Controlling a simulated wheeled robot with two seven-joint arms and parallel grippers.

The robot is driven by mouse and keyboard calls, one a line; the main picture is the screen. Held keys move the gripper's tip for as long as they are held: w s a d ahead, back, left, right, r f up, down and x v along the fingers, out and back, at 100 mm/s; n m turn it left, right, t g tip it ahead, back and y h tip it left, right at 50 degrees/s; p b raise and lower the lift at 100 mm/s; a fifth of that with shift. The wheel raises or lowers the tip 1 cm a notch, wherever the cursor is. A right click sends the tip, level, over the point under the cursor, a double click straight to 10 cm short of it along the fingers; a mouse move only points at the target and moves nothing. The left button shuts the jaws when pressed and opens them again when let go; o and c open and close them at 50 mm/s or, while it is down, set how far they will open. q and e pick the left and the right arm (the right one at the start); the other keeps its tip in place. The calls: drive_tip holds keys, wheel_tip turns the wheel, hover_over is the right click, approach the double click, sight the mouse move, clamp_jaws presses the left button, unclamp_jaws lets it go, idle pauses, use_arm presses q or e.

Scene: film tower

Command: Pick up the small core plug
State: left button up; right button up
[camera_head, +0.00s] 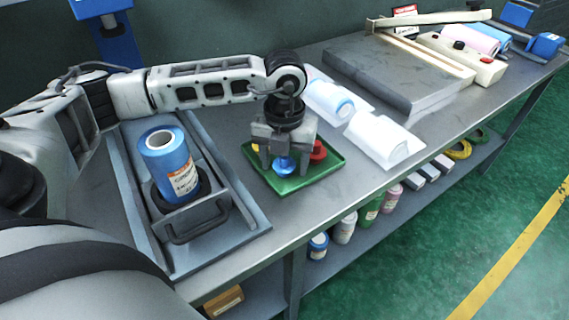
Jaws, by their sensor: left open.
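A green tray (306,181) lies on the grey bench and holds small coloured core plugs. A blue plug (284,168) is at the front, a red plug (318,150) at the right, and a yellow plug (256,147) shows partly at the left. My left gripper (281,160) points down over the tray, open. Its fingers are close around or just above the blue plug; I cannot tell if they touch it. The gripper hides the middle of the tray. My right gripper is not in view.
A blue film roll (171,165) stands in a grey holder left of the tray. White sheet-wrapped rolls (383,137) lie to the right, near a dark slab (385,75). A lower shelf (350,232) holds bottles and rolls.

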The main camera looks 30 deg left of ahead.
use_arm(q)
drive_tip(key=c, duration=0.9)
drive_tip(key=shift+r, duration=0.15)
